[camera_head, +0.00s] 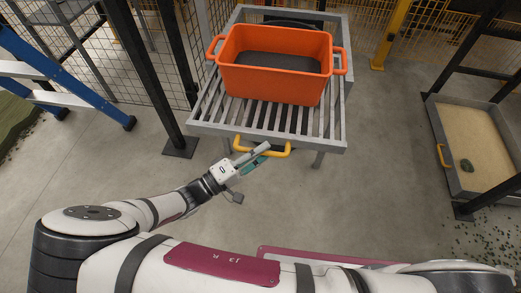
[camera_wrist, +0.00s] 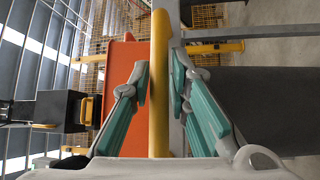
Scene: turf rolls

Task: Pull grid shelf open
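The grid shelf (camera_head: 200,116) is a grey slatted shelf on a metal frame, with a yellow handle (camera_head: 288,152) at its front edge. The handle runs upright through the middle of the wrist view (camera_wrist: 159,90). In the wrist view the fingertips (camera_wrist: 160,66) lie close against both sides of the handle. The exact contact is hard to see. An orange bin (camera_head: 270,88) with a dark inside stands on the shelf's slats.
A blue ladder (camera_head: 75,84) and a black post (camera_head: 152,80) stand at the left. A sand-filled tray (camera_head: 443,150) with a yellow handle is at the right. Wire fencing is behind. The concrete floor (camera_head: 345,205) before the shelf is clear.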

